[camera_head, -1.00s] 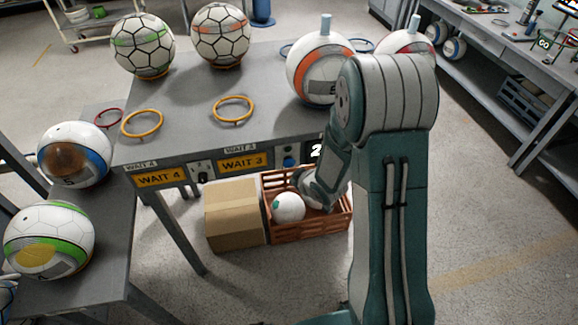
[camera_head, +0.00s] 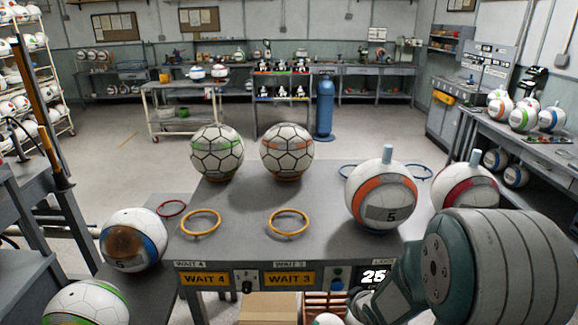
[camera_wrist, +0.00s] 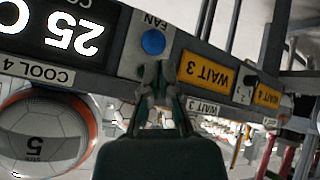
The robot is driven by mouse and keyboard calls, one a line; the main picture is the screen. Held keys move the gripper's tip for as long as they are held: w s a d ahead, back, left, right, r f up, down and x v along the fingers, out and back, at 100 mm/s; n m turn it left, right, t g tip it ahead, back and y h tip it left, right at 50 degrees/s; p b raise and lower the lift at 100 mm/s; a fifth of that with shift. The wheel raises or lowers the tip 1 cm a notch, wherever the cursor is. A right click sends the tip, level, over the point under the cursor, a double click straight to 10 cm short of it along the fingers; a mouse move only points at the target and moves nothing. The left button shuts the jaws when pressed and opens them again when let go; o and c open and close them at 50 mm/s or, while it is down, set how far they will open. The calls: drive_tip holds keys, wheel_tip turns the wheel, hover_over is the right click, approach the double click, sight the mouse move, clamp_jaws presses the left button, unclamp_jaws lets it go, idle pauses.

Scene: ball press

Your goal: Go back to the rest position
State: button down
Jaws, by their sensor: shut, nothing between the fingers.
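My gripper (camera_wrist: 157,78) is shut and empty in the wrist view. Its fingertips show in front of the grey bench front, close to the round blue FAN button (camera_wrist: 153,42); whether they touch it I cannot tell. The wrist view is upside down. In the head view my arm bends in from the lower right, and its far end drops below the bench front, so the gripper tips are hidden there. The yellow WAIT 3 label (camera_head: 290,279) is left of my arm; it also shows in the wrist view (camera_wrist: 207,73).
The grey bench (camera_head: 245,230) carries two black-lined balls, an orange-striped ball 5 (camera_head: 381,195), a red-striped ball (camera_head: 465,187) and several rings. A cardboard box (camera_head: 268,308) and a crate (camera_head: 322,303) stand below. Open floor lies behind the bench.

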drive_tip(key=s+d+r+m+h, duration=0.1)
drive_tip(key=s+r+m+h, duration=0.15)
drive_tip(key=r, duration=0.65)
drive_tip(key=s+a+r+m+g, duration=0.1)
drive_tip(key=s+r+m, duration=0.1)
drive_tip(key=s+r, duration=0.4)
drive_tip(key=s+a+r+m+g+y, duration=0.1)
drive_tip(key=s+r, duration=0.6)
drive_tip(key=s, duration=0.8)
drive_tip(key=shift+s+a+r+m+g, duration=0.15)
drive_tip(key=shift+s+a+m+g, duration=0.2)
drive_tip(key=shift+m+g, duration=0.15)
